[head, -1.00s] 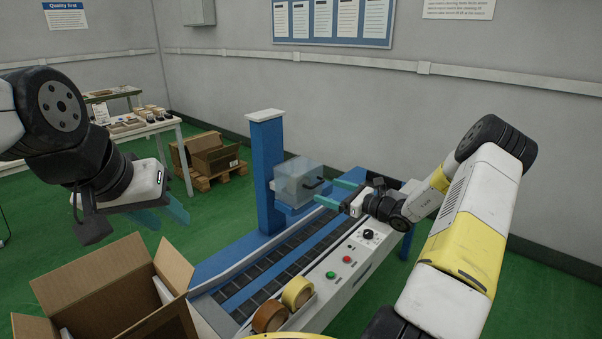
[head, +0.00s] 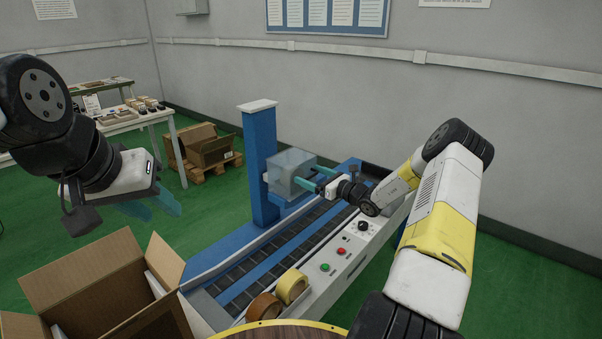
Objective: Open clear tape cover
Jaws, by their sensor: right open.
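The clear tape cover (head: 290,170) is a see-through grey box mounted beside the blue post of the taping machine (head: 258,165). It looks closed. My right gripper (head: 311,179) is open, its teal fingers at the right side of the cover where the dark handle was visible. The fingers now hide the handle, and I cannot tell whether they touch it. My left gripper (head: 150,207) hangs in the air at the left, above the floor and the open carton, far from the cover. Its teal fingers overlap in this view, so its opening is unclear.
An open cardboard box (head: 90,285) stands at the front left. A brown tape roll (head: 264,307) and a yellow one (head: 291,286) sit on the machine's front edge, near green and red buttons (head: 341,251). A pallet with cartons (head: 205,150) is behind.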

